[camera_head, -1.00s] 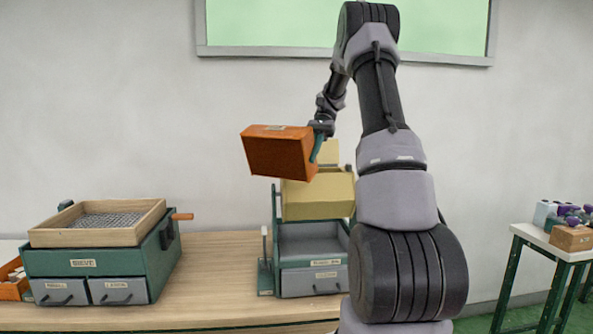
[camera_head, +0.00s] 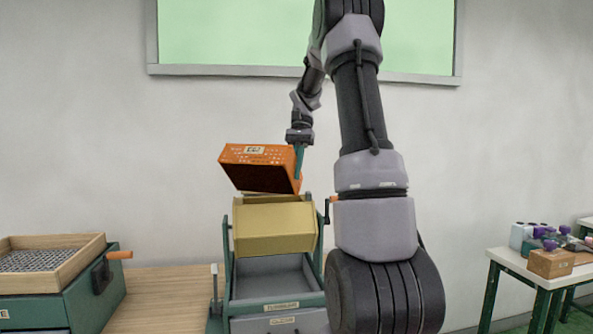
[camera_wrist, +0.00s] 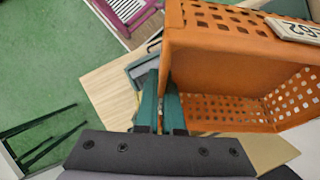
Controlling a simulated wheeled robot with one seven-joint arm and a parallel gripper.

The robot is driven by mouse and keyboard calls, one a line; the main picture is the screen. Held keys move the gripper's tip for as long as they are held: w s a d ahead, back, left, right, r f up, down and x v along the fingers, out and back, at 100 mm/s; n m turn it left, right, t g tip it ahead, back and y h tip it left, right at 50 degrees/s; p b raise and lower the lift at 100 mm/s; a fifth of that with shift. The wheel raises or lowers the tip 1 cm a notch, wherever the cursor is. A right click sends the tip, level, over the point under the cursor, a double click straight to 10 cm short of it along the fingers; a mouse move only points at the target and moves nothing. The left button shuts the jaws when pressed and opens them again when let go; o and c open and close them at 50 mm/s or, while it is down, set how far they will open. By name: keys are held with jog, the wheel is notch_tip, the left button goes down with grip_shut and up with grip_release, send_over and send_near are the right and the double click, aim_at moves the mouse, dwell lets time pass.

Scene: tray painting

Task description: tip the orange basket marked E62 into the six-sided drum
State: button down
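The orange basket (camera_head: 258,153) with a pale label is in the air above the yellow six-sided drum (camera_head: 275,228). It is steeply tipped, label side up, with its dark mouth facing down and towards the head camera. The label's end reads 62 in the wrist view, where the perforated basket (camera_wrist: 225,60) fills the right side; the part of its inside in view looks empty. My gripper (camera_head: 299,160) is shut on the basket's right edge, and its green fingers (camera_wrist: 161,108) pinch the wall.
The drum hangs in a green frame (camera_head: 228,265) with a crank at right, above a grey tray (camera_head: 272,284). A wooden sieve (camera_head: 92,250) sits on a green box at left. Bare bench (camera_head: 160,295) lies between. A side table (camera_head: 520,262) holds blocks at right.

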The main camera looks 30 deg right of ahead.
jog(key=t+h, duration=0.1)
jog(key=a+r+t+h, duration=0.1)
jog(key=shift+s+h, duration=0.3)
jog(key=shift+s, duration=0.1)
jog(key=shift+t+h, duration=0.4)
jog(key=shift+t, duration=0.2)
jog(key=t+h, duration=0.2)
jog(key=f+t+h, duration=0.1)
jog(key=shift+w+d, duration=0.2)
jog(key=shift+d, duration=0.05)
jog(key=shift+h, duration=0.3)
